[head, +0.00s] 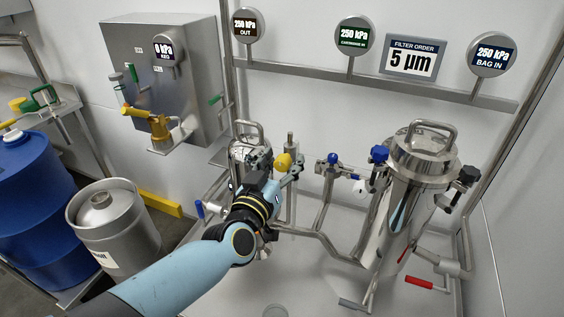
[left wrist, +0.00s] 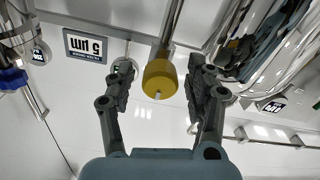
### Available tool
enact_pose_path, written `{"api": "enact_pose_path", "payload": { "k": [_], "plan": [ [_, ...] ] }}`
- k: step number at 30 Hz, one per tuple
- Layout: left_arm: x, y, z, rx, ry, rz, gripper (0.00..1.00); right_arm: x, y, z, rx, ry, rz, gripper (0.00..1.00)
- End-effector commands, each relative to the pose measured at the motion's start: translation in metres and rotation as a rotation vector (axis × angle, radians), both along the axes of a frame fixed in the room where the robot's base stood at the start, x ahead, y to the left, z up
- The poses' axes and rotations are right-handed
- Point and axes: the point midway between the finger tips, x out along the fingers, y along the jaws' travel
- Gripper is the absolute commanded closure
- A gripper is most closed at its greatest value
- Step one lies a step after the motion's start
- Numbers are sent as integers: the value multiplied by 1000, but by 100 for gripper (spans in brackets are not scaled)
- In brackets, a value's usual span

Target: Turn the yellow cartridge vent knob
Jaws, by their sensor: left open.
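The yellow cartridge vent knob (head: 283,162) is a small round knob on metal pipework, just right of the smaller steel cartridge housing (head: 249,150). My left gripper (head: 280,170) is at the knob, its arm coming in from the lower left. In the left wrist view, which is upside down, the yellow knob (left wrist: 160,76) sits between the two open fingers (left wrist: 159,70). Gaps show on both sides of it, so neither finger appears to be touching it. The gripper and wrist hide part of the housing in the head view. My right gripper is not in view.
A large steel bag housing (head: 406,205) stands right, with blue knobs (head: 379,154) and a red-handled valve (head: 419,283) around it. Round pressure gauges (head: 355,36) hang above on a rail. A blue drum (head: 38,195) and a steel keg (head: 112,228) stand left.

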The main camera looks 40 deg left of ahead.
Motion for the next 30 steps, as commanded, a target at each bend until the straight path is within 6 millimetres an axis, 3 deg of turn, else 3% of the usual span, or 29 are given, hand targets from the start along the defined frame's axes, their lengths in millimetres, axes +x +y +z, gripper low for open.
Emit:
{"api": "enact_pose_path", "payload": {
  "k": [4,17,30],
  "plan": [
    [0,0,0,0,1,0,45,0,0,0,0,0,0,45],
    [-1,0,0,0,1,0,100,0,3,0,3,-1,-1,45],
    [-1,-1,2,98,26,0,100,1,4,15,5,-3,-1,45]
  ]
}}
